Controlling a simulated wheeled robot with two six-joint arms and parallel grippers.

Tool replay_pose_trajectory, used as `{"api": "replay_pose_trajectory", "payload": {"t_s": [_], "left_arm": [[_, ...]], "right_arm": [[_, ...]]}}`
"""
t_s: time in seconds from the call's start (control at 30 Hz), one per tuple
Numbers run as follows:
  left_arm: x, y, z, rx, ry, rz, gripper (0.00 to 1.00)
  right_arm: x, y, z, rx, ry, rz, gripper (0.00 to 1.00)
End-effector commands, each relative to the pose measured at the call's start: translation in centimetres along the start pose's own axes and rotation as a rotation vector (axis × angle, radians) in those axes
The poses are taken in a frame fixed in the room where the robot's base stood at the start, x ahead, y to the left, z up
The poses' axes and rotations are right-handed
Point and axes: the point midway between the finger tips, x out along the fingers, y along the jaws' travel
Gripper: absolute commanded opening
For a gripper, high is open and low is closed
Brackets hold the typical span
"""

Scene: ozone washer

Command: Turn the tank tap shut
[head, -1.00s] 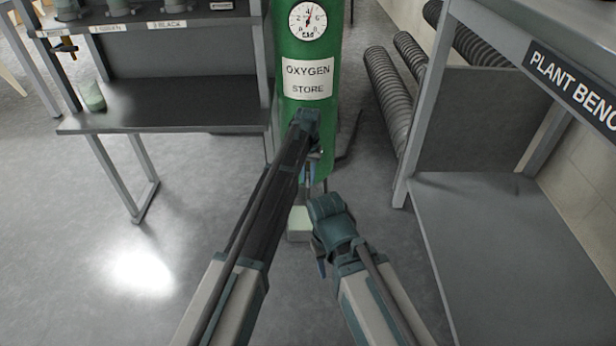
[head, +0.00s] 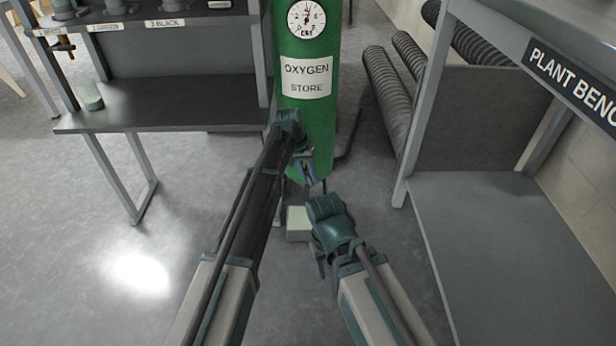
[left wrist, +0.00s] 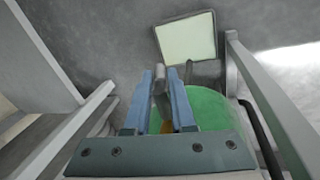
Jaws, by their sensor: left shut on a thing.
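The tank is a tall green cylinder (head: 321,130) labelled OXYGEN STORE, with a round gauge (head: 307,19). My left gripper (head: 308,172) is at the tank's lower front. In the left wrist view its two blue fingers (left wrist: 163,88) are shut on a grey lever-like piece, the tap handle (left wrist: 160,80). Green tank surface (left wrist: 208,108) shows beside the fingers. The tap's body is mostly hidden by my gripper. My right gripper (head: 319,264) hangs low in front, apart from the tank; its fingers are mostly hidden behind its wrist.
A pale box (head: 299,222) stands on the floor below the tank and shows in the left wrist view (left wrist: 187,38). A dark shelf bench (head: 170,107) is at left, with a small pale green cup (head: 93,98). The plant bench (head: 500,230) is at right. Ribbed hoses (head: 388,95) lie behind.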

Motion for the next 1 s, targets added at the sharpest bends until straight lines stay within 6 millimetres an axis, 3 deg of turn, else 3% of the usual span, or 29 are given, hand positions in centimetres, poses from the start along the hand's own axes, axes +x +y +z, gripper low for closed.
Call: {"api": "replay_pose_trajectory", "payload": {"t_s": [0.17, 0.2, 0.37, 0.77, 1.0], "left_arm": [[0.0, 0.0, 0.0, 0.001, 0.0, -0.001, 0.0], [0.0, 0.0, 0.0, 0.001, 0.0, -0.001, 0.24], [0.0, 0.0, 0.0, 0.001, 0.0, -0.002, 0.53], [-0.3, 0.0, 0.0, 0.0, 0.0, -0.002, 0.53], [-2.2, 0.1, 0.0, 0.0, -0.001, -0.002, 0.53]], "right_arm": [[0.0, 0.0, 0.0, 0.0, 0.0, 0.0, 0.5], [0.0, 0.0, 0.0, 0.0, 0.0, 0.0, 0.5], [0.0, 0.0, 0.0, 0.0, 0.0, 0.0, 0.5], [-0.3, 0.0, 0.0, 0.0, 0.0, 0.0, 0.5], [-2.1, 0.2, 0.1, 0.0, 0.0, 0.0, 0.5]]}}
